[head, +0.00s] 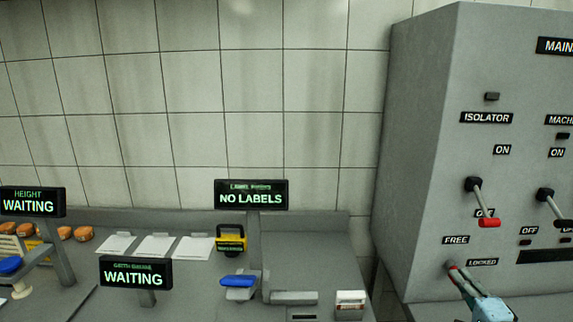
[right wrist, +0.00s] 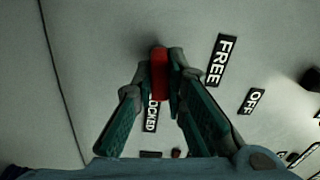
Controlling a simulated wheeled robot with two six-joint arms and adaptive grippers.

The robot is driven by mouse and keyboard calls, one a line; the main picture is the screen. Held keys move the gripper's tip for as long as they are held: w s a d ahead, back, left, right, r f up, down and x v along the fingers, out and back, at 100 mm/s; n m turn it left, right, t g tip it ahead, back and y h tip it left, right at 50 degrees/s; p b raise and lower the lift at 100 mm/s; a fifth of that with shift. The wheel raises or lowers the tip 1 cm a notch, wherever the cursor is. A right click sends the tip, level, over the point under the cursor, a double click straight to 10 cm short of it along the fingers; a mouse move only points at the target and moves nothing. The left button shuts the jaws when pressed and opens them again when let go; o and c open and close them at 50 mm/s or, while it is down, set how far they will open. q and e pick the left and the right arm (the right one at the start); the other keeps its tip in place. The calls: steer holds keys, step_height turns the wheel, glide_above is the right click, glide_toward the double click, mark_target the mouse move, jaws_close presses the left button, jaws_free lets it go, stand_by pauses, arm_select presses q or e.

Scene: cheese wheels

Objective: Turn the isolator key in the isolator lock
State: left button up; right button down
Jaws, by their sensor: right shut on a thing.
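The isolator key is the red piece (right wrist: 159,75) between my right gripper's fingertips in the right wrist view. My right gripper (head: 458,272) is shut on it at the lower left of the grey cabinet (head: 428,150). The lock behind the key is mostly hidden by the key and fingers. The FREE label (head: 456,240) is above the gripper and the LOCKED label (head: 482,262) is to its right. In the right wrist view the fingertips (right wrist: 161,75) hold the key close to the panel. My left gripper is not in view.
The red-tipped isolator lever (head: 488,222) points down toward OFF above the lock. A black-handled lever (head: 551,200) is to its right. A bench with NO LABELS (head: 250,197) and WAITING (head: 136,275) signs stands left of the cabinet.

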steer(key=m, duration=0.3)
steer(key=c, duration=1.5)
jaws_free()
steer(key=shift+c, duration=0.2)
